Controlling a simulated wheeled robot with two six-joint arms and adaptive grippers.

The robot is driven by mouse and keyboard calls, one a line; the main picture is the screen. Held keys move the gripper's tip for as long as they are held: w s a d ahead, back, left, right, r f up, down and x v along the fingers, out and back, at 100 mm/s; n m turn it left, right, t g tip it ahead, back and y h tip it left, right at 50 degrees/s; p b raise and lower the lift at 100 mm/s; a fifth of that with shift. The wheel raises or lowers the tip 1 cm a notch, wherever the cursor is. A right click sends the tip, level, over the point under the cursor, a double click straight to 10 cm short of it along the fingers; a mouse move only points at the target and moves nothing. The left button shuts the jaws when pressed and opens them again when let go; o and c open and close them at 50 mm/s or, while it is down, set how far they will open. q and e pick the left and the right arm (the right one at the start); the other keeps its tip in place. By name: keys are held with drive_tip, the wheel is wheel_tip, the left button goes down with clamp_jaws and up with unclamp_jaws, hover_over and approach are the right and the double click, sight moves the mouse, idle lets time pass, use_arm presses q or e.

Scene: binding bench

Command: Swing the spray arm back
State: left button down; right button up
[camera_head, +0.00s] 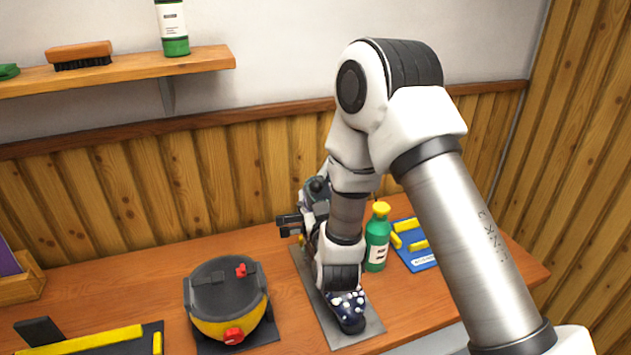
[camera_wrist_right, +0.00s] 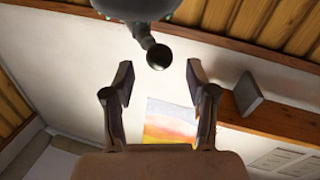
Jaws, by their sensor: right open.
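In the head view a dark blue, white-flecked piece (camera_head: 345,304) stands on a grey plate (camera_head: 370,328), partly covered by my right arm. In the right wrist view a dark rounded body with a short stalk and ball knob (camera_wrist_right: 158,57) shows at the top; it may be the spray arm. The knob appears between and beyond the fingertips of my right gripper (camera_wrist_right: 158,80), which is open and empty. In the head view my right gripper (camera_head: 316,190) is mostly hidden by its own wrist. I cannot tell whether it touches anything. My left gripper is out of view.
A green bottle (camera_head: 377,238) with a yellow cap stands close right of my right wrist, before a blue mat (camera_head: 421,259). A black and yellow pot (camera_head: 226,296) is to the left. A wall shelf (camera_head: 130,68) is above. Bare bench shows at back left.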

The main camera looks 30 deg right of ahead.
sight(317, 189)
drive_tip(key=p+x, duration=0.1)
drive_tip(key=x, duration=0.2)
drive_tip(key=shift+w+d+r, duration=0.1)
drive_tip(key=shift+d, duration=0.05)
drive_tip(key=shift+w+d, duration=0.15)
drive_tip(key=shift+w, duration=0.25)
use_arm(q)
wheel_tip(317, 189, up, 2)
use_arm(e)
drive_tip(key=shift+c, duration=0.3)
clamp_jaws()
drive_tip(key=shift+s, duration=0.15)
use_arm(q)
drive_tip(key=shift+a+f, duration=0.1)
